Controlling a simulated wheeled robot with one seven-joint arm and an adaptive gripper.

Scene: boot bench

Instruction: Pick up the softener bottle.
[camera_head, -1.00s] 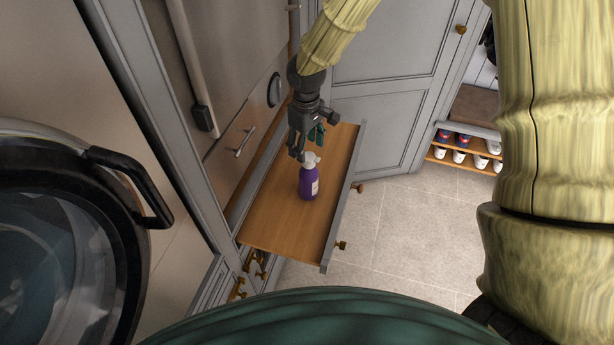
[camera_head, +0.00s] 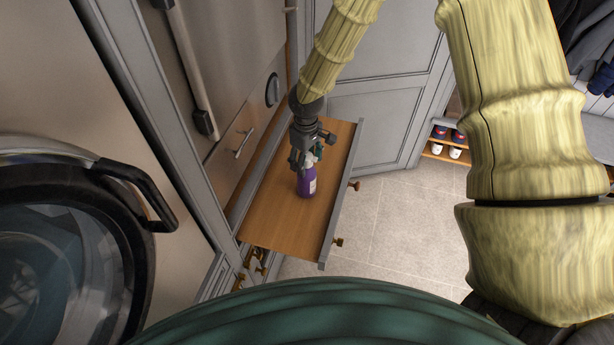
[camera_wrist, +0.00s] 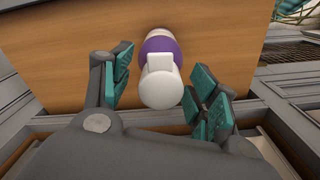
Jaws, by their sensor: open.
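The softener bottle (camera_head: 306,184) is purple with a white top and a pale label. It stands on the wooden surface of a pulled-out drawer or shelf (camera_head: 285,225). In the wrist view the bottle (camera_wrist: 160,78) is seen from above, its white top between the two fingers. My gripper (camera_head: 304,163) is just over the bottle in the head view and partly hides its top. In the wrist view my gripper (camera_wrist: 160,92) is open, with teal pads on both sides of the bottle's top and a visible gap on the left.
The drawer has a grey front (camera_head: 340,200) with brass knobs. A round glass door with a black handle (camera_head: 135,190) stands at the left. A grey cabinet door (camera_head: 375,120) is behind. Shoes (camera_head: 448,142) sit on a rack at the right, and the tiled floor (camera_head: 390,220) is clear.

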